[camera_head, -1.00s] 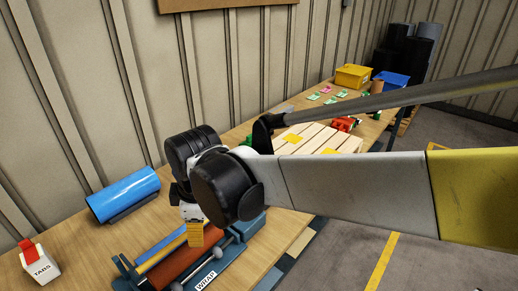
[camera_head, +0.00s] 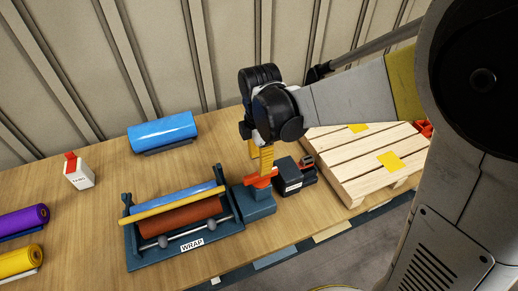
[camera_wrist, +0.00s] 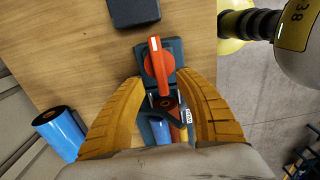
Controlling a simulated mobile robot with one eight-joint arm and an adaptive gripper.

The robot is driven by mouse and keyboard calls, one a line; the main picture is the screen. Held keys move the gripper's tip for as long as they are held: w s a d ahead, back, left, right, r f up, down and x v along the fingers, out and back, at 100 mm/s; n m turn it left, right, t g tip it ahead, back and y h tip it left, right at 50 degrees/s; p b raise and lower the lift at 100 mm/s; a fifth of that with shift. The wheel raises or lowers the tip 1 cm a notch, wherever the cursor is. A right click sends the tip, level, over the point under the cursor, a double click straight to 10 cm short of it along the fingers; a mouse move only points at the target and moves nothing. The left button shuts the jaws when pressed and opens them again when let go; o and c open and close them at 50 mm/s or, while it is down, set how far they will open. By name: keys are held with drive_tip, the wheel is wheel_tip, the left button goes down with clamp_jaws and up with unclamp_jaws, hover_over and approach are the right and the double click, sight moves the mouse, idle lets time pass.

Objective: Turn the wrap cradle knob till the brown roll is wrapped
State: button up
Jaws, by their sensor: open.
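The wrap cradle (camera_head: 133,250) is a dark blue frame labelled WRAP, on the wooden bench. The brown roll (camera_head: 193,216) lies in it, with a yellow bar (camera_head: 172,200) and a blue roll (camera_head: 155,199) behind. The orange-red knob (camera_head: 256,180) sits on the blue block at the cradle's right end. It also shows in the wrist view (camera_wrist: 157,66) with a white line on its handle. My gripper (camera_head: 265,170) points down over the knob. Its yellow fingers are apart, one on each side of the knob in the wrist view (camera_wrist: 163,82); I cannot tell whether they touch it.
A dark box-shaped device (camera_head: 289,180) stands close right of the knob, then a wooden pallet (camera_head: 350,165). A large blue roll (camera_head: 163,131) lies behind the cradle. A TABS box (camera_head: 79,173) and purple (camera_head: 22,221) and yellow (camera_head: 20,262) rolls are at left.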

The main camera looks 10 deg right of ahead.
wheel_tip(320, 180, down, 6)
drive_tip(key=shift+d+f+b, duration=0.15)
drive_tip(key=shift+f+b, duration=0.05)
drive_tip(key=shift+b, duration=0.5)
clamp_jaws()
